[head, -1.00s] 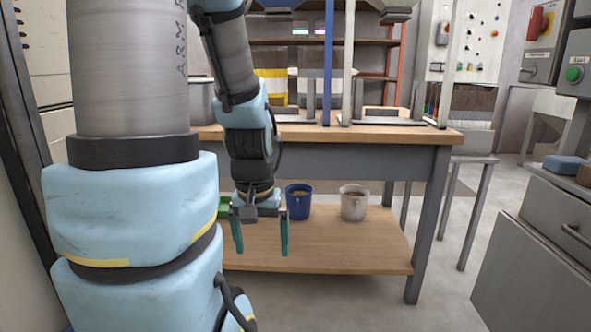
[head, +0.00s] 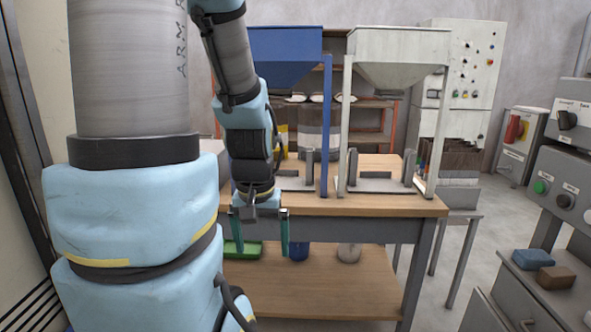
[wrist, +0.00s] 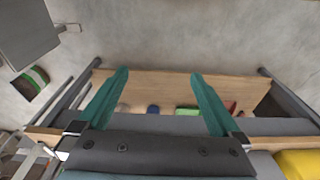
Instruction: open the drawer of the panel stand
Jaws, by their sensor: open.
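The panel stand (head: 561,187) is at the right edge of the head view, with grey control boxes above a grey top. Its drawer is low at the bottom right, mostly cut off by the frame; part of the drawer handle (head: 526,325) shows. I cannot tell from this strip whether the drawer is fully shut. My gripper (head: 261,248) hangs open and empty by the front edge of the wooden bench, far to the left of the drawer. In the wrist view its teal fingers (wrist: 160,73) are spread apart. A grey box with a bar handle (wrist: 68,28) shows there at upper left, possibly the stand's drawer.
A wooden bench (head: 365,208) with a lower shelf stands ahead, carrying blue and white hopper frames. A blue block (head: 536,260) and a brown block (head: 556,277) lie on the stand's top. Open floor lies between bench and stand.

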